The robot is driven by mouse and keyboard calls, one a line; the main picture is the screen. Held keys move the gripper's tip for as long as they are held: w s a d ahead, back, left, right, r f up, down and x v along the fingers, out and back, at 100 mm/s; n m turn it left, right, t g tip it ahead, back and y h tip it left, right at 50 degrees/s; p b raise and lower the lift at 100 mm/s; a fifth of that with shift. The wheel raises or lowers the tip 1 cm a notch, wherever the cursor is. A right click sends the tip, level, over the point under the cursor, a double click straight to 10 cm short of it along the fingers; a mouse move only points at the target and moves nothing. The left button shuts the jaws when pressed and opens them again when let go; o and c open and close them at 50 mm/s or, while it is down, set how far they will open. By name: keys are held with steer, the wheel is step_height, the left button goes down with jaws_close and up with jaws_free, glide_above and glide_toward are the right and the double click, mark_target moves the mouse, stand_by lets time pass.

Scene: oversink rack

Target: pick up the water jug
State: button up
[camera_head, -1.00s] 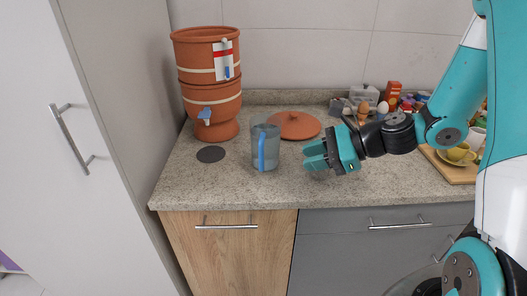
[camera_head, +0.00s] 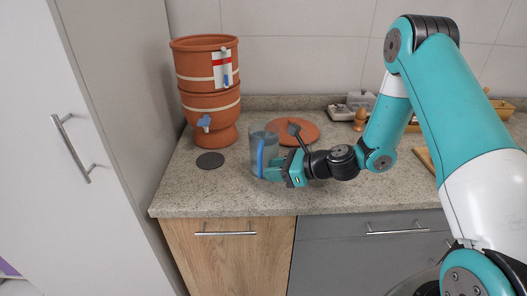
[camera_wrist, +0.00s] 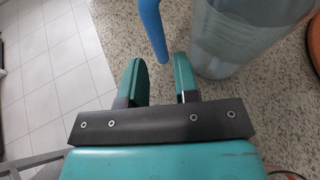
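The water jug (camera_head: 258,140) is a clear grey-blue vessel with a blue handle, standing upright on the counter. In the wrist view the jug (camera_wrist: 225,40) is at the upper right, and its blue handle (camera_wrist: 152,28) hangs down from the top edge. My gripper (camera_head: 270,170) is beside the jug's lower right part in the head view. In the wrist view my gripper (camera_wrist: 159,65) is open, with its fingers apart. The handle's lower end appears in line with the gap between the fingertips; I cannot tell whether it is inside the gap. No grip on it shows.
A terracotta water filter (camera_head: 207,95) stands at the back left, with a dark round disc (camera_head: 210,160) in front of it. A terracotta lid (camera_head: 305,127) lies behind my gripper. The granite counter (camera_head: 215,195) is clear along the front, beside a tall white cabinet (camera_head: 100,110).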

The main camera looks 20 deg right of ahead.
mark_target(259, 171)
steer(key=p+x, duration=0.1)
steer(key=x, duration=0.3)
steer(key=shift+w+a+f, duration=0.15)
steer(key=shift+w+a, duration=0.05)
steer(key=shift+w, duration=0.05)
steer(key=shift+c, duration=0.2)
jaws_close()
step_height(259, 171, up, 20)
